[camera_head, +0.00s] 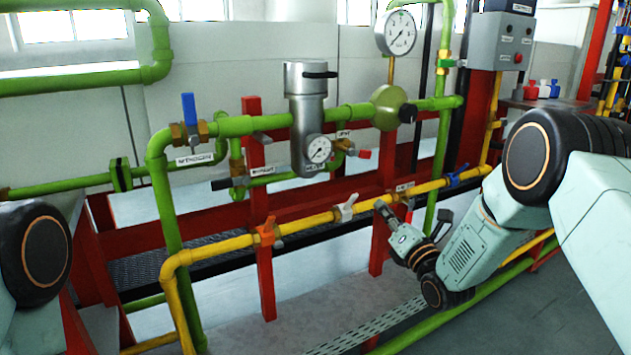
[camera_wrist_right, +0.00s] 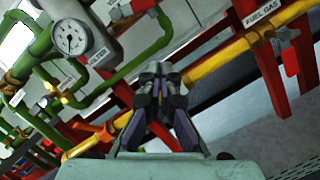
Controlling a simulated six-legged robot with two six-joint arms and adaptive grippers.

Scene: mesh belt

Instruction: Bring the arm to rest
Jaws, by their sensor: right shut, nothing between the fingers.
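My right arm comes in from the right, and its forearm slants down to the wrist. My right gripper (camera_head: 382,207) is shut and empty, with its tips up beside the yellow pipe (camera_head: 325,218), close to the white valve handle (camera_head: 347,207). I cannot tell from the head view whether it touches the pipe. In the right wrist view the shut gripper (camera_wrist_right: 159,78) points at the pipework, with the yellow pipe (camera_wrist_right: 205,67) behind it.
Green pipes (camera_head: 235,126) carry a blue-handled valve (camera_head: 188,108), a grey cylinder (camera_head: 306,110) and gauges (camera_head: 400,33). An orange valve handle (camera_head: 267,232) sits on the yellow pipe. Red posts (camera_head: 265,280) hold the pipes. A grey control box (camera_head: 501,40) stands upper right. Floor shows lower right.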

